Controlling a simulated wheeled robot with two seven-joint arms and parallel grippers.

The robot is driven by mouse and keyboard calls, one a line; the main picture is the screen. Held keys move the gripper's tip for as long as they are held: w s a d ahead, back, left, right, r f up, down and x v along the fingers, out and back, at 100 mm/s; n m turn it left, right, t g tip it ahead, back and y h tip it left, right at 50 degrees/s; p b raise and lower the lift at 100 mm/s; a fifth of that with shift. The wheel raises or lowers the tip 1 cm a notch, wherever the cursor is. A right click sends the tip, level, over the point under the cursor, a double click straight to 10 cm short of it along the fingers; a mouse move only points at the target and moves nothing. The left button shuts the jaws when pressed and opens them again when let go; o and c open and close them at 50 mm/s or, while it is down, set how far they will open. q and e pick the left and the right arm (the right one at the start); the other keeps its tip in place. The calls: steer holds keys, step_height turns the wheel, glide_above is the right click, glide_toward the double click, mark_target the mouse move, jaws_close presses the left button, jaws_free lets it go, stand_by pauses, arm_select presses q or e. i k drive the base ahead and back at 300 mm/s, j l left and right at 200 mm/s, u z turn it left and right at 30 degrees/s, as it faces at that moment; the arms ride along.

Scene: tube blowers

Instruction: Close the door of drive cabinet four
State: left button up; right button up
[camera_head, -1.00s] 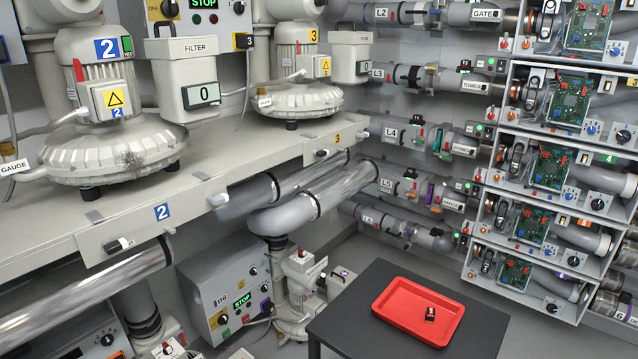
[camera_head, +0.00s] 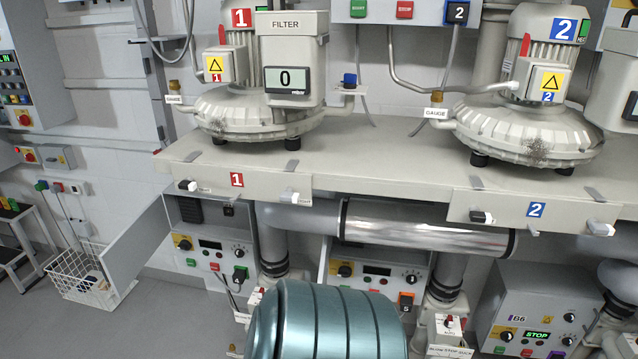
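In the head view, a drive cabinet (camera_head: 207,247) with a display, knob and dark vent stands under blower 1. The middle cabinet (camera_head: 376,272), with an orange tag that seems to read 5, and the right cabinet (camera_head: 535,310), marked B6, are also under the bench. Neither of my grippers is in view.
A large teal ribbed rounded shape (camera_head: 325,320) blocks the bottom centre; I cannot tell what it belongs to. A white wire basket (camera_head: 75,280) stands on the floor left of the door. A step stool (camera_head: 25,245) is at the far left. Grey floor (camera_head: 165,325) before the cabinet is clear.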

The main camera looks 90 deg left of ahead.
mark_target(120, 263)
steer(key=k+j+u, duration=0.1)
steer(key=u, duration=0.3)
steer(key=k+j+u, duration=0.15)
steer(key=u, duration=0.25)
steer(key=k+j+u, duration=0.2)
steer(key=u, duration=0.15)
steer(key=k+j+u, duration=0.2)
steer(key=j, duration=0.25)
steer(key=k+j+u, duration=0.2)
steer(key=j, duration=0.3)
steer(key=j+u, duration=0.2)
steer(key=j, duration=0.25)
steer(key=k+j+u, duration=0.2)
steer(key=j, duration=1.05)
steer(key=k+j, duration=0.15)
steer(key=j, duration=1.3)
steer(key=k+u, duration=0.05)
